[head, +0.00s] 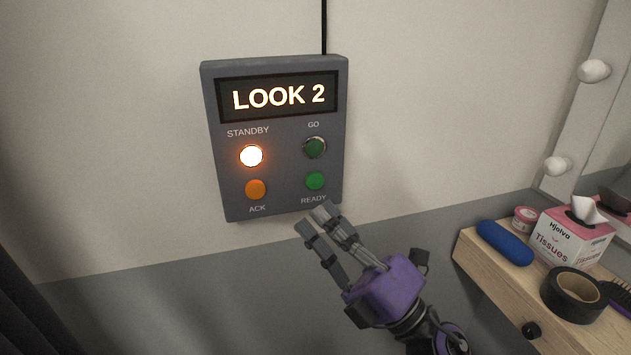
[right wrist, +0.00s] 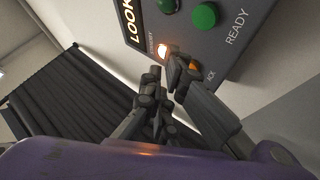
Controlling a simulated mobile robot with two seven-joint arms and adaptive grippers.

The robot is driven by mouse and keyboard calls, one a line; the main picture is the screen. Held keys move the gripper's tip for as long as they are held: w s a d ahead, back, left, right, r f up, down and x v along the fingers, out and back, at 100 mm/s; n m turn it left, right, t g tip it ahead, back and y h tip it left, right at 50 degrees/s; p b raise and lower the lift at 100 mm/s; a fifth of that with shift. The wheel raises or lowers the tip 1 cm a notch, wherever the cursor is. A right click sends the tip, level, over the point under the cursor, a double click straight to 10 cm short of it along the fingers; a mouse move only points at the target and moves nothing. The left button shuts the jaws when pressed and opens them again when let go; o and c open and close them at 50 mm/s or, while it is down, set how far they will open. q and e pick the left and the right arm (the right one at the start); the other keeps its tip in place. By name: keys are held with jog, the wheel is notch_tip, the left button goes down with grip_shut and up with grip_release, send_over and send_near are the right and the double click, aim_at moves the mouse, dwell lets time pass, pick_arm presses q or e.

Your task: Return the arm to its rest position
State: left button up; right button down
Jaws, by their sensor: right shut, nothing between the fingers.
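My right gripper (head: 317,222) is shut and empty, just below the lower right corner of a grey wall panel (head: 283,190) in the head view. The panel's display (head: 278,96) reads "LOOK 2". The STANDBY light (head: 251,156) glows bright. The orange ACK button (head: 255,189) sits below it. The GO light (head: 314,148) is dark green, and the green READY button (head: 315,181) is just above my fingertips in the picture. In the right wrist view, the fingers (right wrist: 163,82) show in front of the panel, partly covering the orange ACK button (right wrist: 194,66). My left gripper is not in view.
A wooden shelf (head: 497,287) at the right holds a blue case (head: 504,242), a tissue box (head: 572,238), a black tape roll (head: 573,295) and a brush. A bulb-lined mirror frame (head: 577,115) stands behind. A dark curtain (right wrist: 90,115) hangs at the left. The wall around the panel is clear.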

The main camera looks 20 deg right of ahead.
dwell(0.4)
jog(key=w+d+f+m+t+h, duration=0.1)
jog(key=w+d+f+m+h, duration=0.1)
jog(key=d+f+m+h, duration=0.35)
jog(key=w+d+f+m+t+h, duration=0.1)
jog(key=w+d+f+m+h, duration=0.2)
jog(key=f+m+h, duration=0.55)
jog(key=s+d+f+m+g+p, duration=0.1)
jog(key=s+f+m+g, duration=0.25)
jog(key=f, duration=0.45)
jog(key=s+d+f+m+g, duration=0.1)
jog(key=s+f+m+g, duration=0.1)
jog(key=f+m, duration=0.4)
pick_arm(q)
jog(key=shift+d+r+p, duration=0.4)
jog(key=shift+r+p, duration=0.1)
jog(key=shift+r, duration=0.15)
pick_arm(e)
jog(key=s+a+f+m+g, duration=0.1)
jog(key=s+f+g, duration=0.3)
jog(key=s+f, duration=0.6)
jog(key=s+a+f+m+g, duration=0.1)
jog(key=s+a+f+g, duration=0.1)
jog(key=s+f, duration=0.9)
jog(key=s+g, duration=0.1)
jog(key=s, duration=0.2)
jog(key=shift+a+m+g, duration=0.25)
jog(key=shift+m+g, duration=0.1)
